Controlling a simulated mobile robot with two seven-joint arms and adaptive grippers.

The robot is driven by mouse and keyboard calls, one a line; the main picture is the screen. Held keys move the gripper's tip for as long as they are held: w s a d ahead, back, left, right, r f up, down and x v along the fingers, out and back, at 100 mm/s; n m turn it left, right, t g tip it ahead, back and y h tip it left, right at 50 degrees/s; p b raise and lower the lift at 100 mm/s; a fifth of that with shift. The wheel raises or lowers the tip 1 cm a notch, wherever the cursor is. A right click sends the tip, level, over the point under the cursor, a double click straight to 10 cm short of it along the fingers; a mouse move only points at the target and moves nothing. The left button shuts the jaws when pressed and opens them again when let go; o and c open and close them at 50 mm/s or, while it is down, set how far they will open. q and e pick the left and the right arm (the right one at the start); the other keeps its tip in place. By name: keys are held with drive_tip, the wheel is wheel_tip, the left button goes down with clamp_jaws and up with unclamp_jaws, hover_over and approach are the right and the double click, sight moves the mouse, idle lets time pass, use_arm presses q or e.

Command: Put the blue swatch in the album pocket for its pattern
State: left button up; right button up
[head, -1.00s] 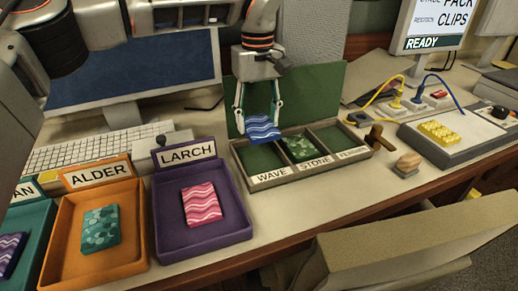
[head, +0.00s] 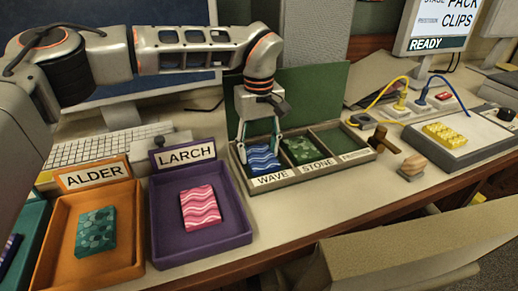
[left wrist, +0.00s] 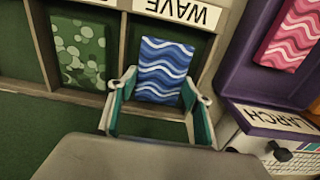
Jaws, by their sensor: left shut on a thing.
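The blue swatch (head: 263,157) has white wavy lines and lies in the left pocket of the album (head: 318,173), behind the label WAVE. My left gripper (head: 260,149) is down at this pocket, shut on the blue swatch, with a finger at either side. The swatch also shows between the fingers in the left wrist view (left wrist: 166,66). The middle pocket, STONE, holds a green swatch with pale round spots (head: 302,149). The right pocket (head: 334,137) is empty; its label is too small to read surely. My right gripper is not in view.
A purple LARCH tray (head: 164,222) holds a pink wavy swatch (head: 200,208). An orange ALDER tray (head: 54,240) holds a teal swatch (head: 95,231). A wooden stamp (head: 412,166) and a brown wooden piece (head: 382,139) stand right of the album. A keyboard (head: 85,156) lies behind the trays.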

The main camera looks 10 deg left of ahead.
sight(259, 154)
use_arm(q)
drive_tip(key=o, duration=0.8)
drive_tip(key=shift+f, duration=0.1)
wheel_tip(259, 154, up, 12)
drive_tip(key=shift+r+p, duration=0.15)
drive_tip(key=shift+p, duration=0.75)
